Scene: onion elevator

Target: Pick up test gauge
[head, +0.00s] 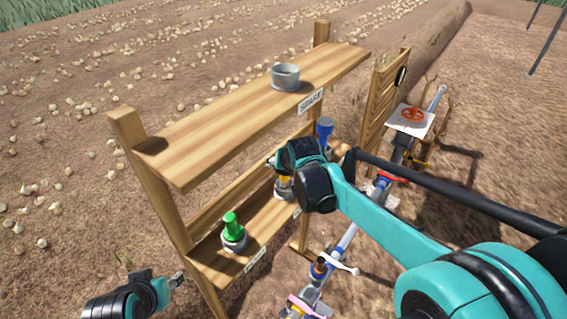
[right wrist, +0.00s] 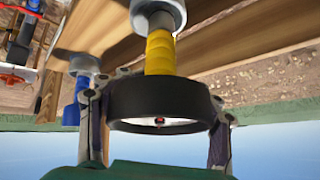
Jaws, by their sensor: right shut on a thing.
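The test gauge shows in the right wrist view as a black round rim (right wrist: 160,100) on a yellow stem (right wrist: 160,52). A grey round piece (right wrist: 158,14) is at the stem's far end. My right gripper (right wrist: 158,135) is shut on the black rim, with one finger on each side. In the head view my right gripper (head: 276,162) is at the lower shelf, and part of the yellow stem (head: 285,181) shows below it. The gauge's face is hidden there. My left gripper (head: 178,281) is low at the left, apart from the shelf; its fingers are too small to read.
The wooden rack has an upper shelf (head: 190,140) with a grey cup-like piece (head: 285,76). A green-topped fitting (head: 231,228) and a blue-topped fitting (head: 324,130) stand either side of the gauge.

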